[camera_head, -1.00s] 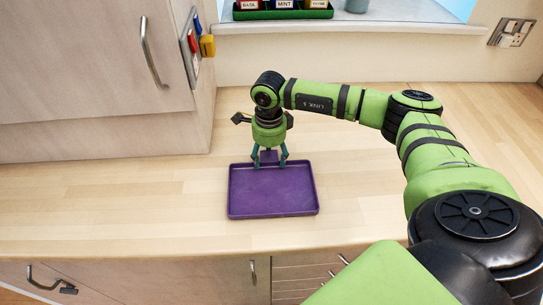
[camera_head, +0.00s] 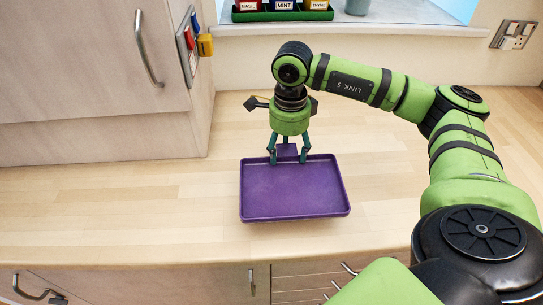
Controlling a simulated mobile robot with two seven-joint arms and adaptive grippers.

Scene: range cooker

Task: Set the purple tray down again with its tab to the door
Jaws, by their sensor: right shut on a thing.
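The purple tray (camera_head: 292,190) is level and empty. It looks larger than before and seems to hang a little above the wooden worktop. Its tab (camera_head: 287,150) is on the tray's far edge, pointing to the back wall. My right gripper (camera_head: 288,159) points down at that far edge, with its teal fingers on either side of the tab and shut on the tray. The fingers partly hide the tab and the far rim. My left gripper is not in view.
A pale cabinet with a door and bar handle (camera_head: 148,48) stands at the left. Labelled pots sit in a green tray (camera_head: 283,15) on the window sill. Drawers with handles (camera_head: 252,282) lie under the front edge. The worktop (camera_head: 150,205) left of the tray is clear.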

